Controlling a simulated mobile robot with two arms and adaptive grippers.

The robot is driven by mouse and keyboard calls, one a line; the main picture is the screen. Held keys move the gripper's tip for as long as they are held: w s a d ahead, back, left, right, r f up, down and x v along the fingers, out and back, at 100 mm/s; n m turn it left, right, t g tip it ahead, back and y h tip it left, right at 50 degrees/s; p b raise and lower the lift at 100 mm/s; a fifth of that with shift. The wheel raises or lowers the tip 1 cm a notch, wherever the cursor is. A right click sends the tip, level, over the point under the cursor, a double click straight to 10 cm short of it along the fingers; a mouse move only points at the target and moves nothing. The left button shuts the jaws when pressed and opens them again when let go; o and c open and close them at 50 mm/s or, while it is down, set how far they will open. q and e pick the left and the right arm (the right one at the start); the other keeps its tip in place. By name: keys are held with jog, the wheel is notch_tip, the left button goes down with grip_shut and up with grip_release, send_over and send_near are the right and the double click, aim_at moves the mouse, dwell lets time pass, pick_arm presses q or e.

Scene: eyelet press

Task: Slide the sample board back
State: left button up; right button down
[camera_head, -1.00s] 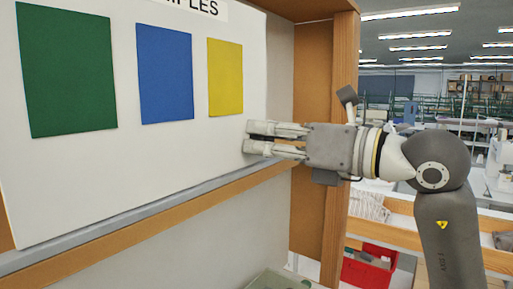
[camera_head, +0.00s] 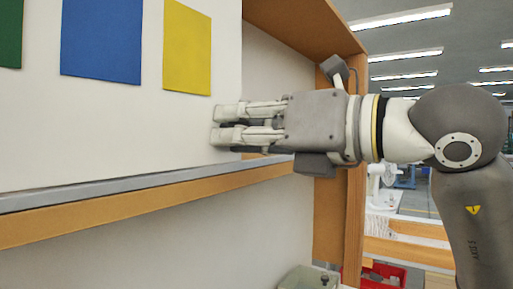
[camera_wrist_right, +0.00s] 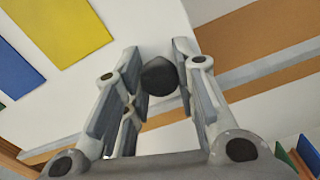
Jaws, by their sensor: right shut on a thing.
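The white sample board (camera_head: 120,135) carries a green, a blue (camera_head: 102,40) and a yellow (camera_head: 187,47) swatch. Its lower edge is along a grey rail (camera_head: 120,190) on a wooden shelf edge. My right gripper (camera_head: 222,124) comes in from the right at the board's right edge, just below and right of the yellow swatch. In the right wrist view a dark round knob (camera_wrist_right: 159,77) is between its fingers (camera_wrist_right: 158,70), in front of the white board; the gripper is shut on it. In the head view the fingers hide the knob. My left gripper is not in view.
An open bay (camera_head: 278,90) with a pale back wall lies right of the board, up to a wooden post (camera_head: 353,220). A pale green bin (camera_head: 308,279) and a red bin (camera_head: 385,274) stand below at the right.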

aim_at(204, 129)
jog(key=s+a, duration=0.1)
jog(key=s+b, duration=0.1)
jog(key=shift+s+a, duration=0.3)
jog(key=shift+a, duration=0.1)
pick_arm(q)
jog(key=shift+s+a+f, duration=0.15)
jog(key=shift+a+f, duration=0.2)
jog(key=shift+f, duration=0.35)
pick_arm(e)
jog(key=c, duration=1.3)
grip_release()
jog(key=shift+c, duration=0.2)
jog(key=shift+o, duration=1)
jog(key=shift+s+a, duration=0.15)
jog(key=shift+s, duration=0.05)
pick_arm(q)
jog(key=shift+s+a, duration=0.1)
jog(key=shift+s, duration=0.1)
pick_arm(e)
jog(key=shift+w, duration=0.1)
